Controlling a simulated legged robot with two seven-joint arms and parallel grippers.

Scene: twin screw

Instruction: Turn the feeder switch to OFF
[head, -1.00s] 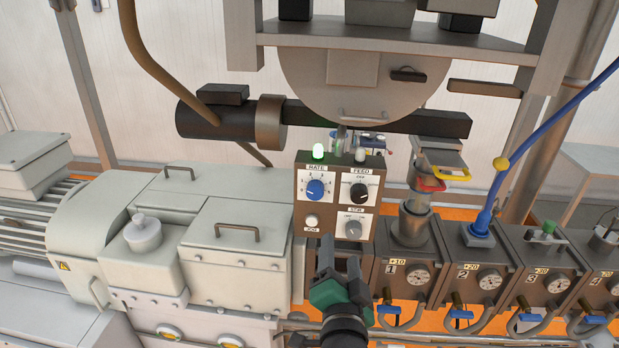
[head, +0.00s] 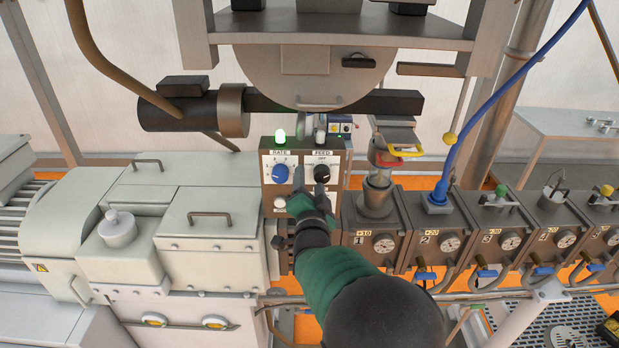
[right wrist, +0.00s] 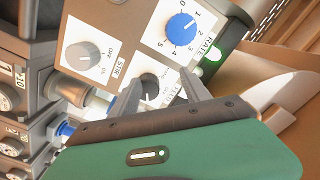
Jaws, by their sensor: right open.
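The control panel (head: 348,165) stands mid-view, with a blue RATE knob (head: 281,173) and the black FEED switch (head: 322,174) beside it on the right. OFF is printed above the FEED switch; its pointer direction is too small to tell. My right gripper (head: 310,176) is open in front of the panel, its fingers reaching up to the FEED switch. In the right wrist view the dark FEED switch (right wrist: 150,88) shows between the two open fingertips (right wrist: 160,88); I cannot tell whether they touch it. My left gripper is not in view.
A green lamp (head: 280,135) is lit above RATE. A grey STIR knob (right wrist: 82,57) is close to the fingers. The pale machine housing (head: 208,225) stands to the left.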

